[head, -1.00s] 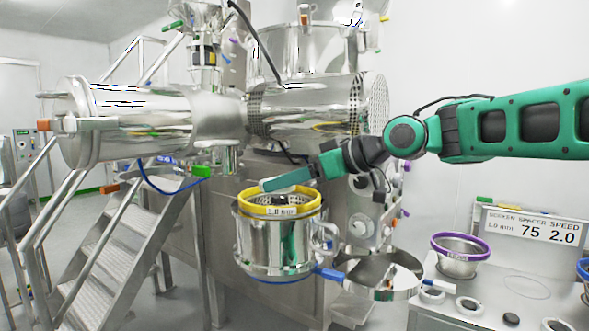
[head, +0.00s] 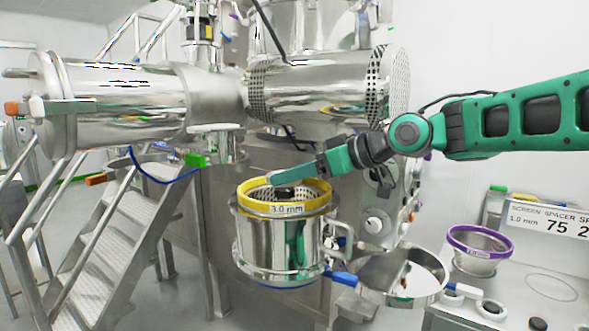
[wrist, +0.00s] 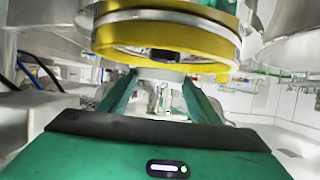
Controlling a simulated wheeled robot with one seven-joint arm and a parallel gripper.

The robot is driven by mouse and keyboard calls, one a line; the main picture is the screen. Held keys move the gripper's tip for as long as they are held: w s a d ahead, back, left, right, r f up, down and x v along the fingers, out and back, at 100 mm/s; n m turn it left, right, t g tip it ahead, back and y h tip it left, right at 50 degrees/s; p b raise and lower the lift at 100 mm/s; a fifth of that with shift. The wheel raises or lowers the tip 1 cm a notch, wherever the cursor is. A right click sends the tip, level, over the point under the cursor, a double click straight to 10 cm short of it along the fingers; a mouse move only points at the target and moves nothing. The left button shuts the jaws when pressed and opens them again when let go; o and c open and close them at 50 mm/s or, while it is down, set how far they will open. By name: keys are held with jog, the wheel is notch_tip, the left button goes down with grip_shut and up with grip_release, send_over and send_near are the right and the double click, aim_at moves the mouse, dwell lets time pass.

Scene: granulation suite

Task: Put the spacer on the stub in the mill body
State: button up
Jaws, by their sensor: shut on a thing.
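The mill body (head: 280,245) is a steel drum with a yellow-rimmed screen (head: 274,211) in its top, labelled 3.0 mm. A dark stub (head: 285,193) shows in the middle of the screen. My gripper (head: 272,180) is above the screen's far left rim. In the wrist view, my gripper (wrist: 160,95) is shut on a pale grey ring-like spacer (wrist: 160,75), seen nearly edge-on. The yellow rim (wrist: 165,55) fills the top of that view. The spacer is hidden in the head view, and I cannot tell its gap from the stub.
An open steel lid (head: 405,278) hangs right of the mill body, by a blue-handled clamp (head: 341,279). A steel cylinder (head: 315,92) is overhead.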

aim_at(294, 194)
jog(key=shift+f, duration=2.3)
jog(key=shift+s+f, duration=0.25)
jog(key=shift+f, duration=0.75)
jog(key=shift+s+d+f, duration=0.1)
jog(key=o, duration=1.1)
jog(key=shift+o, duration=0.2)
jog(key=shift+s+d+r, duration=0.15)
jog(key=shift+d+r, duration=0.1)
jog(key=shift+d, duration=0.2)
jog(key=shift+o, duration=0.2)
jog(key=r+v, duration=0.1)
jog(key=v, duration=0.9)
jog(key=shift+r+t, duration=0.15)
jog(key=shift+t, duration=0.15)
jog(key=shift+a+r, duration=0.15)
